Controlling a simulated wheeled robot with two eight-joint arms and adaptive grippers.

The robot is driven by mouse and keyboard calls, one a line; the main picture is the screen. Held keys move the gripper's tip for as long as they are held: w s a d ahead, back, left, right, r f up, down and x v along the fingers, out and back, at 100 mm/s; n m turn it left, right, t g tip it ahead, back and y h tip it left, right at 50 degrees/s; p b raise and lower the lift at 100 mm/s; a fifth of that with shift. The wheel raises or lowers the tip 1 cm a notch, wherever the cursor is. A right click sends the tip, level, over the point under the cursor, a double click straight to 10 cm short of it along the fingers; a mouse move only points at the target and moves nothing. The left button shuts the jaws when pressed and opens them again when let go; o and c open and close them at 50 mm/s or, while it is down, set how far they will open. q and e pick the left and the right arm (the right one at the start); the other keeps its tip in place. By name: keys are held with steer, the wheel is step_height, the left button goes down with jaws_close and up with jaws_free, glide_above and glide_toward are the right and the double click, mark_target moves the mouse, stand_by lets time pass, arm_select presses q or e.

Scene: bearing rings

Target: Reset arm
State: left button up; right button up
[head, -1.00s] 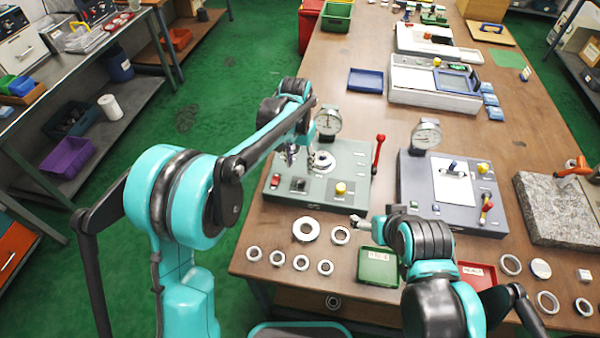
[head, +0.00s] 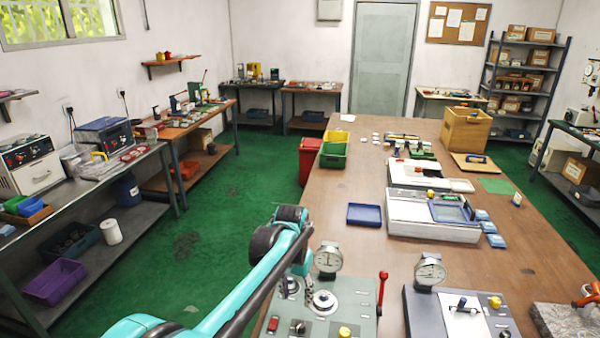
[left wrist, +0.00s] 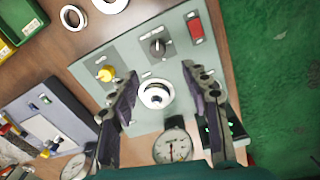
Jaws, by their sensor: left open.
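My left gripper (head: 300,264) is over the grey-green gauge station in the head view, at the end of the teal arm. In the left wrist view my left gripper (left wrist: 160,70) has its two dark fingers spread wide with nothing between them. The grey-green station (left wrist: 92,66) lies below the fingers. A pale round seat with a ring-like rim (left wrist: 156,94) shows between them; it also shows in the head view (head: 322,303). A dial gauge (head: 328,258) stands behind it. My right gripper is out of view.
A dark grey station (head: 420,310) with another dial gauge (head: 430,271) stands to the right. Loose rings (left wrist: 73,17) lie on the table by the green station. A blue tray (head: 364,214) is farther back, with bare tabletop around it.

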arm_select(q)
steer(key=s+a+r+n+t, duration=0.1)
steer(key=s+a+n+t, duration=0.1)
steer(key=s+a, duration=0.6)
steer(key=s+a+n+t, duration=0.2)
steer(key=s+a+t, duration=0.3)
steer(key=s, duration=0.9)
steer(key=a, duration=0.3)
steer(key=shift+s+a+r+n, duration=0.35)
steer(key=shift+s+a+n, duration=0.05)
stand_by(1.2)
